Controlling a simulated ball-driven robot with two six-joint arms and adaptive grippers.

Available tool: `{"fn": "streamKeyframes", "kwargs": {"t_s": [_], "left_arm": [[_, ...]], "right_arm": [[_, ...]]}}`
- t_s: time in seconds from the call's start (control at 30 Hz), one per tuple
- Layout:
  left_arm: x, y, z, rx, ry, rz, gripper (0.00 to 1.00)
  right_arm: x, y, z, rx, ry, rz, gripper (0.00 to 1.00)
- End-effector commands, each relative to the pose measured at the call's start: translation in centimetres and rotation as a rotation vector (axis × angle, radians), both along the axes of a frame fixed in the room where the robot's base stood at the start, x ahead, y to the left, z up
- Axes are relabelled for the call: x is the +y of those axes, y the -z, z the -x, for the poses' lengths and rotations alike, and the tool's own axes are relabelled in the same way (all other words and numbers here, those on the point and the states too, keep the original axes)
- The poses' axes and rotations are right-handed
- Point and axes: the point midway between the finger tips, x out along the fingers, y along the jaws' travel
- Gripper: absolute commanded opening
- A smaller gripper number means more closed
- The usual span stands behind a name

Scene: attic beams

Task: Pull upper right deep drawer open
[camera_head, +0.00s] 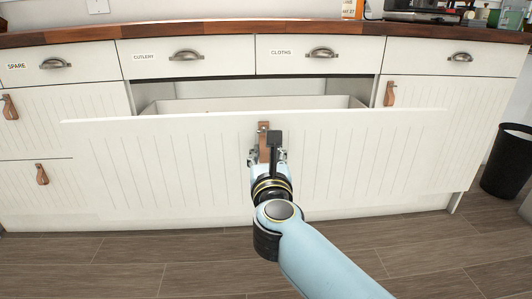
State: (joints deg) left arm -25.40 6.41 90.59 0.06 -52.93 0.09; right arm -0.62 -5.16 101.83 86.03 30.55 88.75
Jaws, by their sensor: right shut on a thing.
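The deep drawer (350,160) is a wide white grooved front below the row of shallow drawers. It stands pulled out, and its pale inner walls and part of its inside show behind the front's top edge. A brown leather pull (263,131) hangs at the middle of the front. My right gripper (266,156) is shut on this leather pull, with the arm reaching up from the lower right. The fingers and wrist hide the lower part of the pull. My left gripper is not in view.
Shallow drawers labelled SPARE, CUTLERY (187,58) and CLOTHS (318,55) are shut above, under a wooden worktop (240,30). Other leather pulls show on the left and right fronts. A black bin (507,162) stands at right. The wood floor (130,262) in front is clear.

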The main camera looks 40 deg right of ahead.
Motion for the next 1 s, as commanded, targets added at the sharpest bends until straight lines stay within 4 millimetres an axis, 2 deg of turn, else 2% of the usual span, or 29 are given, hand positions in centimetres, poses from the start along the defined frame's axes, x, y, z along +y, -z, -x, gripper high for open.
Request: {"fn": "streamKeyframes", "kwargs": {"t_s": [0.17,0.2,0.37,0.6,0.73,1.0], "left_arm": [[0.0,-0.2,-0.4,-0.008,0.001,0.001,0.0],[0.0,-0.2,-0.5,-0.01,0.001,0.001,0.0],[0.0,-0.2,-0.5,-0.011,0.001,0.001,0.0],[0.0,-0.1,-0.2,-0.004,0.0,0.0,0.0],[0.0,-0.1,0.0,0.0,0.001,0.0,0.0],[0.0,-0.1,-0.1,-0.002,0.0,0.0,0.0]], "right_arm": [[0.2,0.0,-0.1,0.001,-0.008,0.001,0.0],[0.2,0.0,-0.1,0.001,-0.008,0.001,0.24],[0.1,0.0,-0.1,0.001,-0.005,0.001,0.44],[0.1,0.0,-0.1,0.0,-0.003,0.0,0.44],[0.1,-0.9,-0.1,-0.002,-0.002,-0.001,0.44],[0.1,-6.1,-0.1,-0.006,-0.003,-0.004,0.44]]}}
